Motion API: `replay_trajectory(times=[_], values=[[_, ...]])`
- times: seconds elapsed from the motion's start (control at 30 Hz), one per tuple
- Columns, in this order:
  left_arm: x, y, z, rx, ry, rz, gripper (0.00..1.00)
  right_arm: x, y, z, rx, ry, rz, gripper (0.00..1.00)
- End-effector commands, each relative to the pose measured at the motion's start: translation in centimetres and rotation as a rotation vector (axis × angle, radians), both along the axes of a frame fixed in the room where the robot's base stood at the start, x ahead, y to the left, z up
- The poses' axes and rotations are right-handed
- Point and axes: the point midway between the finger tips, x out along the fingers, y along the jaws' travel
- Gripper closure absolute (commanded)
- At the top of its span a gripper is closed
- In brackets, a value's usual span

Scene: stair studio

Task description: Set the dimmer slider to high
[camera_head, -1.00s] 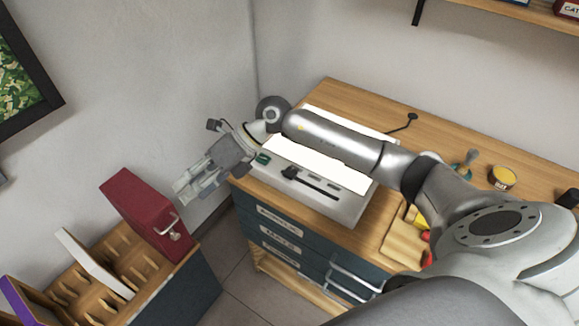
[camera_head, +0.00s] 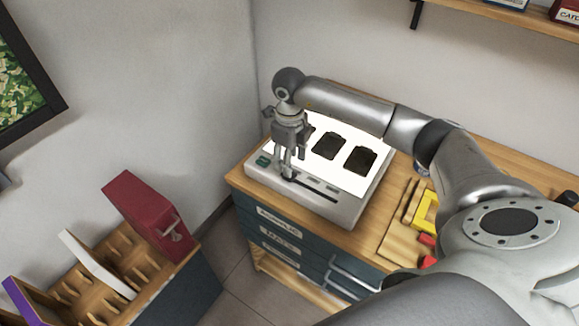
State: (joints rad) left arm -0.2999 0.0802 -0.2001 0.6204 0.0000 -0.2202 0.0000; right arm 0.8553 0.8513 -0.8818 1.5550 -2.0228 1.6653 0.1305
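The dimmer slider's black knob (camera_head: 288,175) is at the left end of its dark slot (camera_head: 316,190), on the front panel of a light box (camera_head: 335,208) with a bright white top. My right gripper (camera_head: 288,168) points down over the front left of the box, with its fingertips at the knob. The fingers partly hide the knob, and I cannot tell whether they are closed on it or only beside it. My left gripper is not in view.
A green switch (camera_head: 263,160) sits left of the slider. Dark film pieces (camera_head: 361,161) lie on the lit top. The box stands on a wooden-topped drawer cabinet (camera_head: 300,232). A wooden slotted rack with a red case (camera_head: 145,215) stands at lower left.

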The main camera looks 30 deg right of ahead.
Motion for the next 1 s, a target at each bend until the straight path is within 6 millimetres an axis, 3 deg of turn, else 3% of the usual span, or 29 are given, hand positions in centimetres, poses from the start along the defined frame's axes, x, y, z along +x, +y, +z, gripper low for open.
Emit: replay_trajectory(times=[0.3, 0.67, 1.0], values=[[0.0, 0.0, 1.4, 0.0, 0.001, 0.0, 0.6, 0.0, 0.1, -4.3, 0.002, 0.001, 0.0, 0.5], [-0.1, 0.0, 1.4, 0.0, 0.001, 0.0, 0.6, 0.0, 0.1, -4.9, 0.002, -0.001, 0.001, 0.5], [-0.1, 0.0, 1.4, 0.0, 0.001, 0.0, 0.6, 0.0, 0.1, -4.8, 0.002, -0.001, 0.001, 0.94]])
